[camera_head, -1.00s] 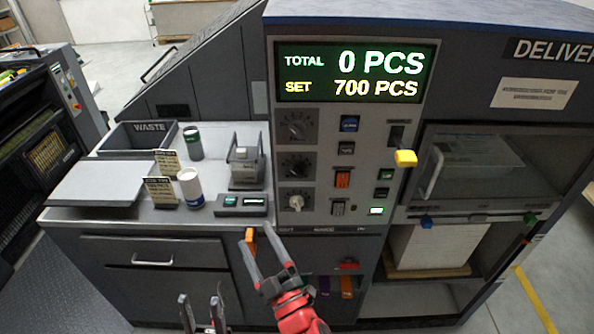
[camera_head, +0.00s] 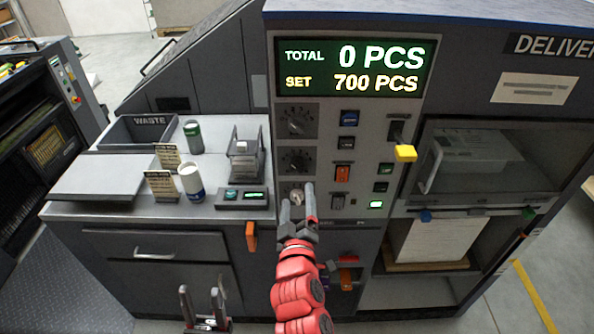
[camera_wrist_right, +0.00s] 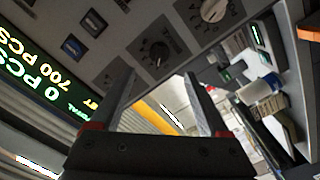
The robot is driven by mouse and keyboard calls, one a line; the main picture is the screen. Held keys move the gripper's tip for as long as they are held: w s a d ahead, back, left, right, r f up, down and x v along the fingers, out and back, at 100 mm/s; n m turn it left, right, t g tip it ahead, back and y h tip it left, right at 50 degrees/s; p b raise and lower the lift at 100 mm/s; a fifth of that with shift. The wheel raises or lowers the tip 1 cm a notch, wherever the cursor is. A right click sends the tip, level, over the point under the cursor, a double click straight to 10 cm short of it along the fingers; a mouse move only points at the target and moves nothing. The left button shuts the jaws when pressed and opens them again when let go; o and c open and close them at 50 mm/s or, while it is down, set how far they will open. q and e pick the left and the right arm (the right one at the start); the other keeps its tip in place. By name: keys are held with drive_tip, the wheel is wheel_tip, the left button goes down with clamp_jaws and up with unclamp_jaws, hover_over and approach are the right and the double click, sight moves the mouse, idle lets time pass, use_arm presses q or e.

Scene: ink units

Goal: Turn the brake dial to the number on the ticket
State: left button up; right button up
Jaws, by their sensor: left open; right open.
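Three dials sit in a column on the machine's front panel: a dark top dial (camera_head: 297,122), a dark middle dial (camera_head: 296,160) and a pale bottom dial (camera_head: 296,194). Their labels are too small to read. The wrist view shows a pale knob (camera_wrist_right: 213,9) and a dark knob (camera_wrist_right: 158,54). My right gripper (camera_head: 298,197) is open, its fingers up at the bottom dial in the head view; contact cannot be told. Two printed cards, a rear one (camera_head: 167,156) and a front one (camera_head: 161,187), stand on the counter; their small print is unreadable. My left gripper (camera_head: 203,302) is open, low in front of the cabinet.
The display (camera_head: 352,68) reads total 0 PCS, set 700 PCS. Switches and a yellow-tipped lever (camera_head: 405,153) are right of the dials. A white cup (camera_head: 191,182), a green-topped can (camera_head: 193,137) and a small console (camera_head: 242,198) stand on the counter. An orange handle (camera_head: 251,236) juts out below.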

sight(297, 169)
drive_tip(key=w+p, duration=0.3)
drive_tip(key=w, duration=0.7)
drive_tip(key=shift+r, duration=0.1)
clamp_jaws()
